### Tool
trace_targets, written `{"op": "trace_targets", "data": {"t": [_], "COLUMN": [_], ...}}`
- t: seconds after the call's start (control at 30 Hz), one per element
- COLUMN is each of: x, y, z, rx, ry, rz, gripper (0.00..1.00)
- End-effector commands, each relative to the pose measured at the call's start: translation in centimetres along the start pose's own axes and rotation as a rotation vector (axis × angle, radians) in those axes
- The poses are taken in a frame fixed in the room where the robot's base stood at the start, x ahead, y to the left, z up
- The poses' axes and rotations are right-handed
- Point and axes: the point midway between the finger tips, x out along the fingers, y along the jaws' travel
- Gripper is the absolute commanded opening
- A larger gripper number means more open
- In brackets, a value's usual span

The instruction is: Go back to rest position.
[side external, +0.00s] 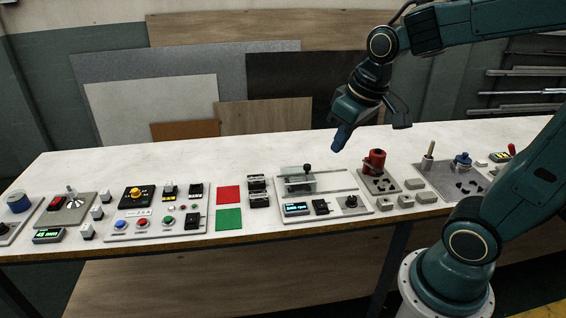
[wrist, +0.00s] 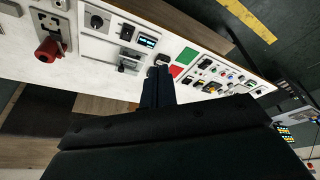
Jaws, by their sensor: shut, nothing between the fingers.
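My gripper (side external: 341,139) is shut and empty. In the side external view it hangs in the air over the back part of the white table (side external: 130,165), behind the panel with the sliding clear cover and left of the red device. In the wrist view the shut fingers (wrist: 157,82) point up the picture toward the row of panels. No finger visibly touches anything.
Below are a panel with a clear cover (side external: 300,182), a red device (side external: 375,161), red (side external: 229,194) and green (side external: 229,219) squares, and a button panel (side external: 155,222). A blue-knobbed plate (side external: 455,178) is at right. Boards (side external: 150,110) lean behind. The table's back strip is mostly clear.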

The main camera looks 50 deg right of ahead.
Motion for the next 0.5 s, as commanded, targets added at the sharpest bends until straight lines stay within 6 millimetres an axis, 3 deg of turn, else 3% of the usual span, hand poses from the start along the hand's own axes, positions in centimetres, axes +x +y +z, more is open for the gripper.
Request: {"op": "trace_targets", "data": {"t": [0.2,0.5], "x": [-2.7,-4.9], "y": [-1.6,-2.9], "z": [2.9,6.7], "rx": [-0.032,-0.064], "ry": [0.067,0.14], "rz": [-0.018,-0.044], "gripper": [0.0,0.0]}}
